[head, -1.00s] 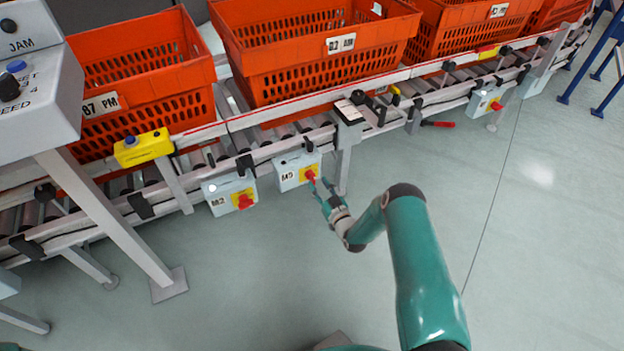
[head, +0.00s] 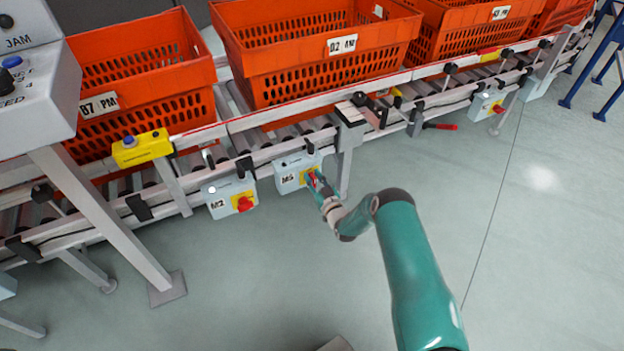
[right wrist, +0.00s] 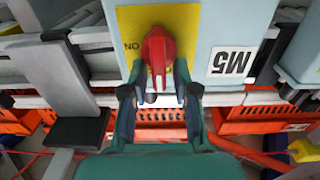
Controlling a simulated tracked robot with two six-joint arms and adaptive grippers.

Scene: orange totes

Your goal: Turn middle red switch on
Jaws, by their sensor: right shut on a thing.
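The middle red switch (right wrist: 158,58) is a red rotary handle on a yellow plate (right wrist: 185,22) on the grey box labelled M5 (head: 287,180). My right gripper (head: 317,183) is at this box in the head view and partly covers the handle. In the right wrist view the fingers of my right gripper (right wrist: 159,92) stand on both sides of the handle's lower end and are shut on it. The handle points along the gripper's axis there. My left gripper is not in view.
The M2 box (head: 217,198) with another red switch (head: 244,203) is to the left, and a third switch box (head: 483,106) is far right. The conveyor carries orange totes (head: 300,70). A support leg (head: 345,170) stands just right of the M5 box.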

